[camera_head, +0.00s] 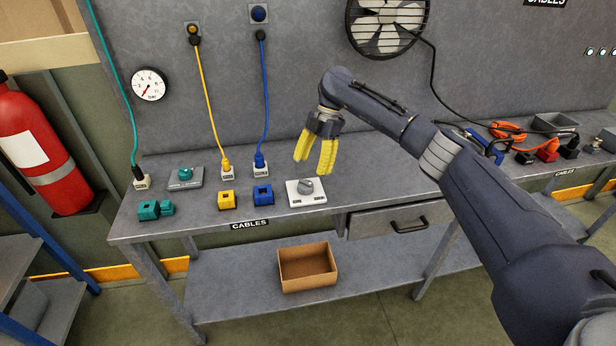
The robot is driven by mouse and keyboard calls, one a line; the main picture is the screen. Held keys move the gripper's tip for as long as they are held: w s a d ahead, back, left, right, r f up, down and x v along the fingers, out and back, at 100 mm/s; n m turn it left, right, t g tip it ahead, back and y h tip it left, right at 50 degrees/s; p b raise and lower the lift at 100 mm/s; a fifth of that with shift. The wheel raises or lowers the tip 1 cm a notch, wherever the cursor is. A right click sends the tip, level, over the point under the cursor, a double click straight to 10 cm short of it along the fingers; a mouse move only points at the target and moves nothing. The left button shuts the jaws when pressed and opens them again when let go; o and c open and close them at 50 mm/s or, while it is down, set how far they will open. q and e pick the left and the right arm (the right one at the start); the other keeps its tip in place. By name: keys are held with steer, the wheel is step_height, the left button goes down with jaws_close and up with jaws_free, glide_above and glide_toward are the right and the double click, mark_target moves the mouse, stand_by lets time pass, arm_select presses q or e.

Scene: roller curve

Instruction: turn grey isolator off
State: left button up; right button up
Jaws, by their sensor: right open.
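The isolator with a grey rotary knob (306,186) on a white plate (294,200) sits near the front edge of the bench, right of the blue socket block. A second rotary switch with a teal knob (186,174) on a grey plate stands further left. Small dark marks show on the white plate, too small to read. My right gripper (315,167), with yellow fingers, is open and points down above and slightly behind the grey knob, apart from it. Nothing is between its fingers. My left gripper is out of view.
Teal (148,210), yellow (227,200) and blue (263,195) blocks stand along the bench front. Yellow (209,100) and blue (265,100) cables hang behind. An open cardboard box (307,268) lies on the lower shelf. Cables and plugs clutter the right end.

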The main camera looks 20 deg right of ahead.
steer(key=shift+v, duration=2.4)
